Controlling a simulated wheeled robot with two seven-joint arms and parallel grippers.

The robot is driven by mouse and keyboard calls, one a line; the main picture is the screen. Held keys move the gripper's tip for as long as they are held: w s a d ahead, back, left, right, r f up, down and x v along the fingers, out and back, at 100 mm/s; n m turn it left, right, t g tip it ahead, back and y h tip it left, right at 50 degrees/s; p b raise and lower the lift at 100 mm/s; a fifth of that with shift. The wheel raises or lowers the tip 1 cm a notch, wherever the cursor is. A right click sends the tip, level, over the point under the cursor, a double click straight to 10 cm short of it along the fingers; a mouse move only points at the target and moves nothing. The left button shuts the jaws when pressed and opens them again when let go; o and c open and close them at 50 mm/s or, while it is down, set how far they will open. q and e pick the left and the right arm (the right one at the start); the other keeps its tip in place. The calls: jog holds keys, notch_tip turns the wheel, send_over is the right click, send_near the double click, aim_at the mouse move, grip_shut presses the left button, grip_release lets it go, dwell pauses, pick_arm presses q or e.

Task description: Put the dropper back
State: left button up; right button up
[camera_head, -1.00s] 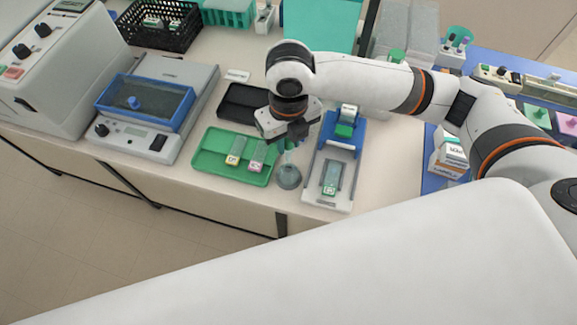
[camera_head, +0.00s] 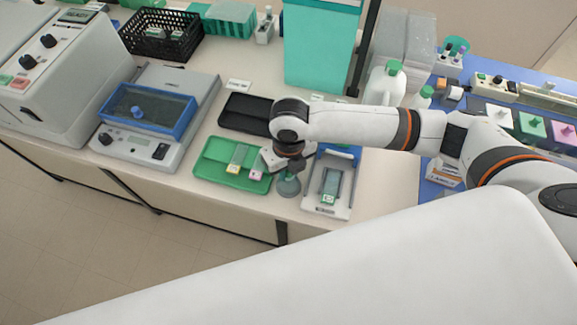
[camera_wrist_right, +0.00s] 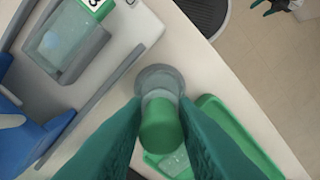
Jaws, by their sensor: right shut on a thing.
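My right gripper (camera_head: 288,170) is low over the front of the bench. In the right wrist view its two teal fingers (camera_wrist_right: 160,135) are shut on the dropper (camera_wrist_right: 160,125), whose green end shows between them. The dropper lines up with a round grey holder (camera_wrist_right: 162,78) beneath, which also shows in the head view (camera_head: 289,187); its lower part is hidden, so how deep it sits I cannot tell. My left gripper (camera_wrist_right: 262,8) shows small at the top edge of the wrist view, above the floor, its teal fingers apart.
A green tray (camera_head: 213,176) with slides lies left of the holder. A white-and-blue slide stand (camera_head: 313,203) with a slide is close on its right. A black tray (camera_head: 238,121) lies behind. The bench's front edge is close to the holder.

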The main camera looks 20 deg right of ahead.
jog(key=shift+f, duration=0.35)
jog(key=o, duration=1)
jog(key=shift+c, duration=0.2)
jog(key=shift+r, duration=0.1)
jog(key=shift+r, duration=0.2)
notch_tip(320, 180, up, 12)
jog(key=b, duration=0.2)
jog(key=shift+r, duration=0.2)
